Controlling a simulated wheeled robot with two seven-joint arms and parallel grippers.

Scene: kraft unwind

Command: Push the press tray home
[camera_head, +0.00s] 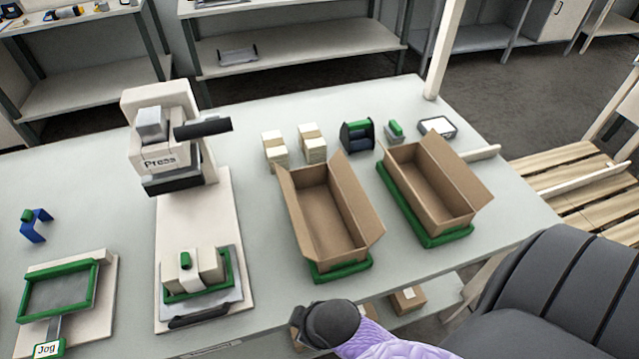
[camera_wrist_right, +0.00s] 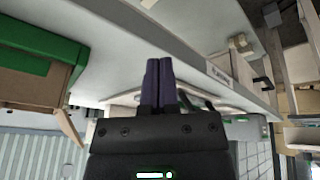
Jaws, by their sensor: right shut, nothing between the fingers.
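The white press (camera_head: 163,150) stands at the left of the table, its dark lever pointing right. Its tray (camera_head: 234,284), a grey plate, sits at the front end of the long pale base, well out from under the press head. On it are a green frame and pale blocks with a green knob. A dark handle (camera_head: 199,316) runs along the tray's front edge. My right gripper is shut and empty in the right wrist view (camera_wrist_right: 159,86), beside the table edge. In the head view only my dark right wrist shows, right of the tray; its fingers are hidden. My left gripper is not in view.
Two open cardboard boxes (camera_head: 330,217) (camera_head: 433,184) stand on green bases right of the press. A green-framed jog pad (camera_head: 60,294) lies left of the tray. Small blocks and a green-ended dispenser (camera_head: 357,136) stand behind the boxes. Table between tray and near box is clear.

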